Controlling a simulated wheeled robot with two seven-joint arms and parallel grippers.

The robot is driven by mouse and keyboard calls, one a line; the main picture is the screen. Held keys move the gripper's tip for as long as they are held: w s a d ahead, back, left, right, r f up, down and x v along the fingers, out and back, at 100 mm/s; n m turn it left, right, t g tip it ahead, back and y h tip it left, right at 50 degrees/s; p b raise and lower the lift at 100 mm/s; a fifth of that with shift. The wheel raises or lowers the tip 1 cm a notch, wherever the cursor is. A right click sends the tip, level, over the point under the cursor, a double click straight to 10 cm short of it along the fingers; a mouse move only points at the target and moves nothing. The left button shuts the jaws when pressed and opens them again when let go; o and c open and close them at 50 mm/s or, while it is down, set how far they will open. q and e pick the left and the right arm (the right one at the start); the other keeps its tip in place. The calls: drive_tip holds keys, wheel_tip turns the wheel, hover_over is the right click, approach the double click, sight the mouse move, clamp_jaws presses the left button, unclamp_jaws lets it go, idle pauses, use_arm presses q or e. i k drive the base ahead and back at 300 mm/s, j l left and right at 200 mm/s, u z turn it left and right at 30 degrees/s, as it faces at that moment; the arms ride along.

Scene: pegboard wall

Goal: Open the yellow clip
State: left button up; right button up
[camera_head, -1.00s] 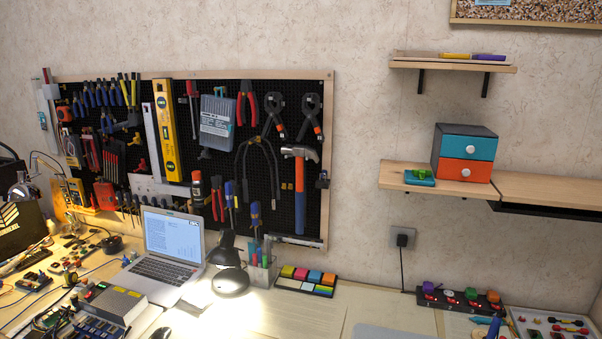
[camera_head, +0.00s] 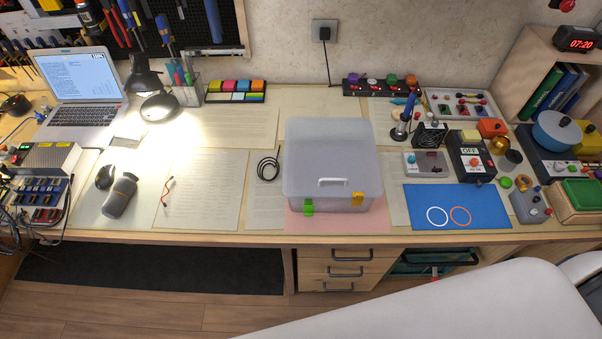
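The yellow clip (camera_head: 357,199) sits on the front face of a translucent plastic box (camera_head: 331,160), near its right corner. A green clip (camera_head: 309,206) is on the same face near the left corner and hangs lower. The yellow clip looks upright against the box, but it is too small to tell for sure whether it is fastened. A white handle (camera_head: 335,182) is on the lid between them, and the lid is down. The box stands on a pink mat (camera_head: 333,224) at the desk's front edge. Neither gripper is in view.
A blue mat (camera_head: 458,207) with two rings lies right of the box. A soldering iron stand (camera_head: 401,124) and several small devices crowd the right side. Drawers (camera_head: 346,270) are below. A large white surface fills the lower right.

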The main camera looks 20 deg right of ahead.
sight(357, 199)
drive_tip(key=z, duration=1)
drive_tip(key=j+z, duration=0.15)
